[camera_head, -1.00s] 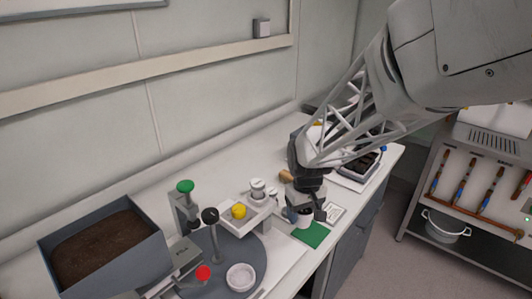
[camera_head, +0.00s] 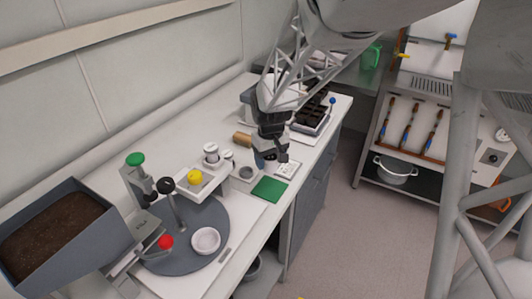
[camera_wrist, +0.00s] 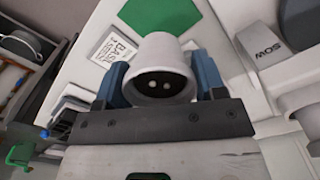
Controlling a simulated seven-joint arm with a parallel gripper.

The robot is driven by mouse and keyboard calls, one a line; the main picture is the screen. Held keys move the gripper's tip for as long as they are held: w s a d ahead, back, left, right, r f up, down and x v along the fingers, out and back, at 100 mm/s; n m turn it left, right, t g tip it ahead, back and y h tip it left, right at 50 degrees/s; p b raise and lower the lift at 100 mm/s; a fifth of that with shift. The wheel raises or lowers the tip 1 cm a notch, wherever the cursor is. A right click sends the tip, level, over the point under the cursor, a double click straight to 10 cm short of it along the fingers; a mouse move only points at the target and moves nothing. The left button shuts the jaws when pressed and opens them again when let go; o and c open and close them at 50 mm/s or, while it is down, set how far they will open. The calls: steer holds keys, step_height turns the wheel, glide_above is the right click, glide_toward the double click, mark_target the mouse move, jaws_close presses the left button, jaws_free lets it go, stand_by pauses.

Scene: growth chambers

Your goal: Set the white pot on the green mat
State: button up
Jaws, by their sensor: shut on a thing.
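The white pot (camera_wrist: 165,60) is between my gripper's blue fingers in the wrist view, its dark open end with two pale dots facing the camera. My gripper (camera_wrist: 162,80) is shut on it. In the head view my gripper (camera_head: 271,162) is over the bench, just behind the green mat (camera_head: 271,189); the pot is mostly hidden there. The mat lies flat and bare near the bench's front edge. It also shows in the wrist view (camera_wrist: 158,14), beyond the pot and partly covered by it. I cannot tell the pot's height above the bench.
A printed white card (camera_head: 288,169) lies behind and right of the mat. Further left are a turntable (camera_head: 215,225) with a white dish (camera_head: 206,240) and a soil box (camera_head: 50,235). A seedling tray (camera_head: 312,120) is behind.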

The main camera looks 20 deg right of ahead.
steer(key=shift+f, duration=0.15)
steer(key=shift+f, duration=3)
steer(key=shift+f, duration=0.95)
steer(key=o, duration=1)
steer(key=shift+r, duration=0.15)
steer(key=shift+r, duration=4.05)
steer(key=shift+s+r, duration=0.1)
steer(key=shift+r, duration=0.05)
